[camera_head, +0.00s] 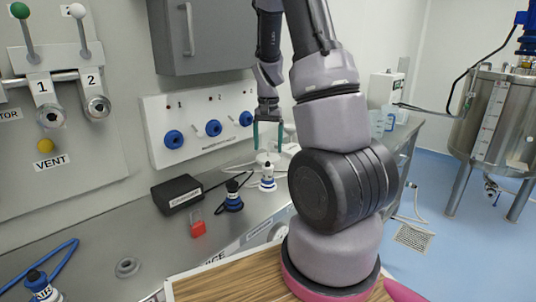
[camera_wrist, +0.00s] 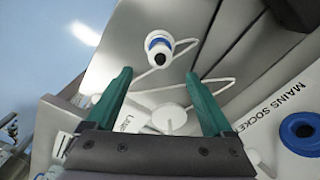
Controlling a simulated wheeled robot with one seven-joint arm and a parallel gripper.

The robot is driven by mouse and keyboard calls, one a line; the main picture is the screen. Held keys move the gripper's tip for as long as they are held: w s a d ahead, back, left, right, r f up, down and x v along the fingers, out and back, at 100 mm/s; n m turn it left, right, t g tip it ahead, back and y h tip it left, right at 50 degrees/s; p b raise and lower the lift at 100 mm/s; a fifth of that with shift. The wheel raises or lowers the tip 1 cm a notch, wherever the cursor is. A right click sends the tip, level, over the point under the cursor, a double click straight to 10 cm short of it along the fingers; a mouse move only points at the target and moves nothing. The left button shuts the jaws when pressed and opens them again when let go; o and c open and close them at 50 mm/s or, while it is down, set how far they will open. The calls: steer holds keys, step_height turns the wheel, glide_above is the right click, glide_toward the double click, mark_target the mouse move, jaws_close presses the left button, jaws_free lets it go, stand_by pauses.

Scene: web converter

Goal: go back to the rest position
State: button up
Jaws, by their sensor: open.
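My gripper (camera_head: 268,136) hangs from my arm above the steel bench, in front of the white socket panel. In the wrist view its two green fingers (camera_wrist: 160,100) are spread apart with nothing between them. A white plug with a blue ring (camera_head: 267,177) stands on the bench below and near the gripper; in the wrist view the same plug (camera_wrist: 159,48) lies beyond the fingertips. A white round piece with a cable (camera_wrist: 172,118) shows between the fingers, farther down.
A black plug (camera_head: 233,196), a black box (camera_head: 177,194) and a red block (camera_head: 197,227) sit on the bench. The socket panel (camera_head: 205,150) is behind, under a grey cabinet (camera_head: 212,35). A lever panel is left. A steel tank (camera_head: 492,120) stands right.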

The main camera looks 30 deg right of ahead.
steer(key=shift+r, duration=0.15)
steer(key=s+a+r+n+t+y, duration=0.1)
steer(key=s+a+r+t, duration=0.2)
steer(key=r, duration=0.5)
steer(key=s+a+r+n+t+y, duration=0.1)
steer(key=s+a+r, duration=0.35)
steer(key=r, duration=0.45)
steer(key=s+a+r+n+t, duration=0.1)
steer(key=s+a+r, duration=0.2)
steer(key=s, duration=0.3)
steer(key=s+a+r+t, duration=0.2)
steer(key=s+a+r, duration=0.1)
steer(key=s+r, duration=0.2)
steer(key=shift+s+n, duration=0.4)
steer(key=shift+s, duration=0.2)
